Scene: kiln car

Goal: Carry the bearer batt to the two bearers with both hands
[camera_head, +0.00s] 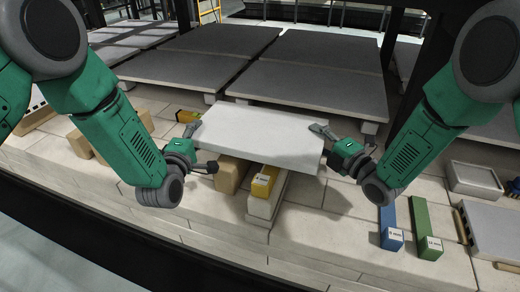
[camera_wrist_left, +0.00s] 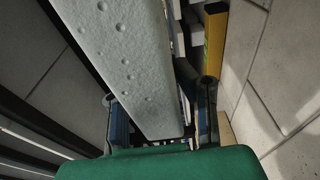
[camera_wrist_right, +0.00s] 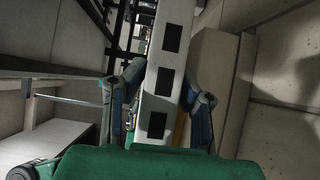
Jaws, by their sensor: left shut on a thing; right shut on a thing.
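The bearer batt (camera_head: 262,134) is a pale grey-white slab, roughly level in the head view, above blocks on the brick deck. My left gripper (camera_head: 200,148) is shut on its left end; the left wrist view shows the pitted batt (camera_wrist_left: 125,60) between the fingers (camera_wrist_left: 158,118). My right gripper (camera_head: 326,148) is shut on its right end; the right wrist view shows a batt edge with dark squares (camera_wrist_right: 166,65) between the fingers (camera_wrist_right: 158,105). A tan block (camera_head: 231,176) and a cream block (camera_head: 265,206) stick out below its front edge. I cannot tell which blocks are the two bearers.
A yellow labelled block (camera_head: 264,182) sits on the cream block. A blue bar (camera_head: 390,224) and a green bar (camera_head: 425,228) lie at right, near a grey tray (camera_head: 474,180). Large grey slabs (camera_head: 315,90) on low supports fill the back. The deck's front edge is near.

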